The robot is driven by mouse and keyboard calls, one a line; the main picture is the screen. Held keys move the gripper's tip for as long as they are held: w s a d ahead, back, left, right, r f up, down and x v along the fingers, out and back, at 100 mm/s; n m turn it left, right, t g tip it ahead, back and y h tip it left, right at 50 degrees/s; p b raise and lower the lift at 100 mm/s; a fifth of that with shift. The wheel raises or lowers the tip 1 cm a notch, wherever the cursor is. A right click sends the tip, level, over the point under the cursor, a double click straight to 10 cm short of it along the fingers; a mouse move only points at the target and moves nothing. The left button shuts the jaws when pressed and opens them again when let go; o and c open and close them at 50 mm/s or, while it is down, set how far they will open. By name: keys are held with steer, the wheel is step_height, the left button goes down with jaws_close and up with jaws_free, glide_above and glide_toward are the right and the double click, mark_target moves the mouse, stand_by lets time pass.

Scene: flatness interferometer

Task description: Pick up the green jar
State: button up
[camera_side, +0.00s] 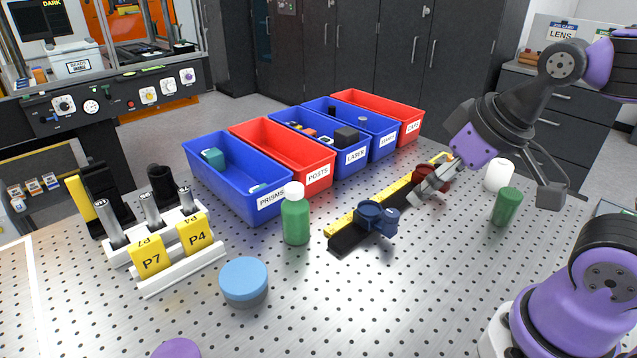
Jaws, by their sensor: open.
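In the picture, the dark green cylinder lies between and slightly below the fingertips; the exact depth cannot be told. The green bottle is well to the left of my gripper.
A black-and-yellow rail (350,237) with blue and dark red mounts lies left of my gripper. Blue and red bins line the back. A blue round container (244,282) stands in front; the front middle is clear.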

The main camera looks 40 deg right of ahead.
steer(key=n+g, duration=0.4)
steer(key=g, duration=0.2)
glide_above(512, 193)
steer(key=f, duration=0.5)
steer(key=shift+w+a, duration=0.15)
steer(key=shift+w, duration=0.1)
step_height(512, 193, down, 5)
steer(key=shift+s+r, duration=0.1)
steer(key=shift+s, duration=0.05)
step_height(512, 193, down, 6)
steer(key=shift+r, duration=0.25)
steer(key=c, duration=1.3)
